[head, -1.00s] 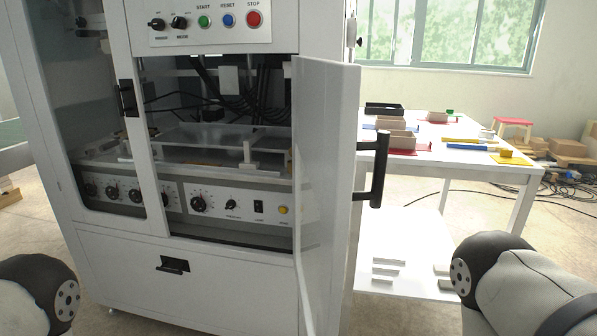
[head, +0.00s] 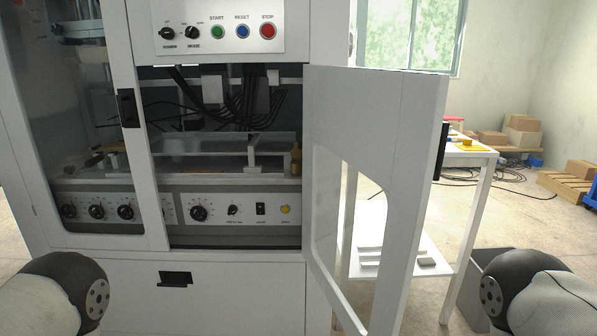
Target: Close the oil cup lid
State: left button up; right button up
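The white box former machine (head: 225,280) stands in front of me with its right-hand door (head: 375,110) swung open. A small brass-coloured upright piece (head: 295,160) stands inside at the right end of the opening. It may be the oil cup, but it is too small to tell, and I cannot make out a lid or whether one is open. Rounded parts of my two arms show at the lower left and lower right corners. Neither gripper is in view.
The door, with a window and dark handle (head: 441,152), juts out between the opening and my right arm. A control panel (head: 217,32) is above, a row of dials (head: 198,213) below. A white table (head: 470,155) and grey bin (head: 480,280) stand right.

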aim_at(296, 153)
jog(key=i+j+z, duration=0.2)
jog(key=j+z, duration=0.2)
jog(key=i+j+z, duration=0.1)
jog(key=j+z, duration=0.3)
jog(key=j, duration=0.2)
jog(key=j+z, duration=0.4)
jog(key=j, duration=0.15)
jog(key=j+z, duration=0.4)
jog(key=j, duration=0.2)
